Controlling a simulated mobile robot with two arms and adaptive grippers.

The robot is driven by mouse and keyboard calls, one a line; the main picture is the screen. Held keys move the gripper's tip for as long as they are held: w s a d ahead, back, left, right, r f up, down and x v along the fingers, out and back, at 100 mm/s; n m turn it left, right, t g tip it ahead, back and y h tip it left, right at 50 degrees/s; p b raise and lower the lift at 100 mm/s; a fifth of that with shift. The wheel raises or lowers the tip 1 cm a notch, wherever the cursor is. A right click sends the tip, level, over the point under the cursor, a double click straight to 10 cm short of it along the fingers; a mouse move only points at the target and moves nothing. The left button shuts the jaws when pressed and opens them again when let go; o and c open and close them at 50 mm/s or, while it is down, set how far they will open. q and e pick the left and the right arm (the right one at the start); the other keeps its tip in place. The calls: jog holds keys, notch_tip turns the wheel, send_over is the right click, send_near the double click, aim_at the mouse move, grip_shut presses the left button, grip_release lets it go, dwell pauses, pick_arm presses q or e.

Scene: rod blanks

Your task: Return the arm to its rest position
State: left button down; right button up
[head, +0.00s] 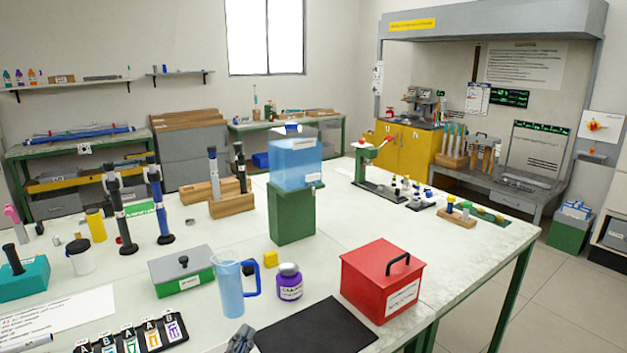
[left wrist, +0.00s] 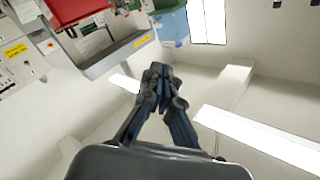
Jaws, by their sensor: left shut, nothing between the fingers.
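My left gripper (head: 241,340) shows only as a dark tip at the bottom edge of the head view, beside the left edge of the black mat (head: 318,328). In the left wrist view my left gripper (left wrist: 160,72) has its dark fingers together with nothing between them. That view is tilted, with wall and ceiling lights behind the fingers. The rest of my left arm is not seen in the head view. My right gripper is in neither view.
A blue measuring jug (head: 230,290), a purple jar (head: 289,285) and a green-and-grey box (head: 181,274) stand behind my gripper. A blue tank (head: 296,163) sits on a green stand. The right table end has clear room.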

pick_arm(q)
jog(key=s+a+f+n+g+y, duration=0.25)
jog(key=s+f+g, duration=0.2)
jog(key=f, duration=0.35)
jog(key=s+a+f+n+g+y, duration=0.1)
jog(key=s+a+f+n+g, duration=0.15)
jog(key=s+a+f, duration=0.35)
jog(key=s+f+n+g+h, duration=0.1)
jog(key=s+f+g, duration=0.7)
jog(key=s, duration=0.6)
notch_tip(320, 180, down, 29)
jog(key=s+g, duration=0.1)
jog(key=s, duration=0.2)
jog(key=s+a+f+g, duration=0.1)
jog(key=s+a+f, duration=0.2)
jog(key=s+f, duration=1.1)
jog(key=shift+s+f, duration=0.3)
jog(key=shift+s, duration=0.55)
